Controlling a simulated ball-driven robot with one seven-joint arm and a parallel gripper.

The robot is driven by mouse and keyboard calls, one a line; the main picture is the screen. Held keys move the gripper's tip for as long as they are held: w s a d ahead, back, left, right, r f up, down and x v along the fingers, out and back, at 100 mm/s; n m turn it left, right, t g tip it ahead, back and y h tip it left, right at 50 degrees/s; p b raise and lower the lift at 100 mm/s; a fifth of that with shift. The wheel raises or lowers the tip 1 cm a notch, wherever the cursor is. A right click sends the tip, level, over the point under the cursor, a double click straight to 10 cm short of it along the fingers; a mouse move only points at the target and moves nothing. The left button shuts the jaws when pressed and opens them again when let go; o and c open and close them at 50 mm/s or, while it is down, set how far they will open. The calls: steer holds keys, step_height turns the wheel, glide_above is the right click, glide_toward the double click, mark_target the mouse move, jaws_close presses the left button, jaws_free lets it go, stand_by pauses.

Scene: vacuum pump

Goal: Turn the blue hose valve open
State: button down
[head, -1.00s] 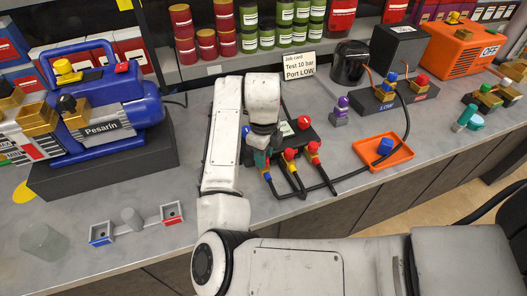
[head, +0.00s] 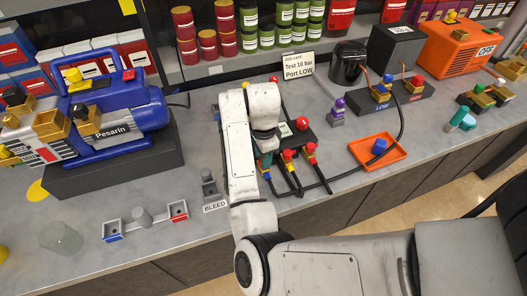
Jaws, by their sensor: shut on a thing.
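The dark gauge manifold (head: 318,134) stands on the bench in the middle of the head view, with hoses at its front. The blue hose valve (head: 265,174) is at the left end of the hose row and is mostly hidden by my arm. My gripper (head: 264,161) points down at it and is shut on it, though its fingertips are small and partly covered by the wrist. The blue valve's handle angle cannot be made out.
The blue vacuum pump (head: 135,110) stands on a dark block at left. A BLEED label (head: 215,207) and a grey fitting (head: 209,185) lie left of my arm. An orange tray (head: 363,151) with a blue cap is at right. A purple-topped fitting (head: 338,106) stands behind.

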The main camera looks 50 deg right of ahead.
steer(key=shift+r+n+p, duration=0.1)
steer(key=shift+n+p, duration=0.35)
steer(key=shift+n, duration=0.35)
steer(key=c, duration=0.8)
jaws_free()
step_height(320, 180, up, 11)
steer(key=shift+f+p, duration=0.15)
steer(key=shift+p, duration=0.65)
